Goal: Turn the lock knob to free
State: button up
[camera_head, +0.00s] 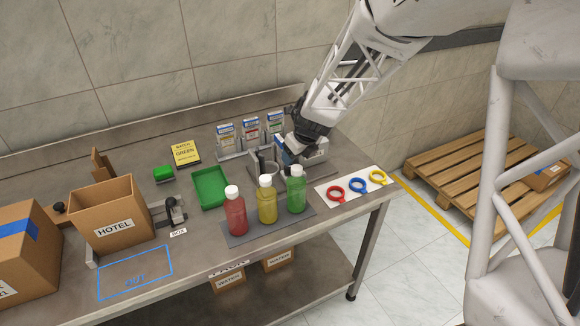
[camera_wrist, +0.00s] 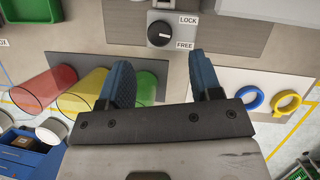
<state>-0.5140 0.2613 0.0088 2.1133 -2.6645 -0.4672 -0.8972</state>
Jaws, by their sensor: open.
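The lock knob (camera_wrist: 159,33) is a round black dial with a white line on a grey plate, in the wrist view. The word LOCK (camera_wrist: 188,20) is printed to its upper right and FREE (camera_wrist: 185,45) to its lower right. The white line lies roughly crosswise; I cannot tell which word it marks. My gripper (camera_wrist: 160,59) is open, with its blue fingers spread to either side below the knob in the picture, and nothing between them. In the head view my gripper (camera_head: 303,150) is over the feeder at the back of the bench, and the knob is hidden there.
Red (camera_head: 236,216), yellow (camera_head: 267,204) and green (camera_head: 296,194) bottles stand on a dark mat in front of the feeder. Coloured rings lie on a white sheet (camera_head: 357,202) to the right. A green tray (camera_head: 211,188) and an open HOTEL box (camera_head: 106,216) are left.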

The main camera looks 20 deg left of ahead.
aim_at(289, 170)
jog(key=shift+x, duration=3.4)
jog(key=c, duration=0.9)
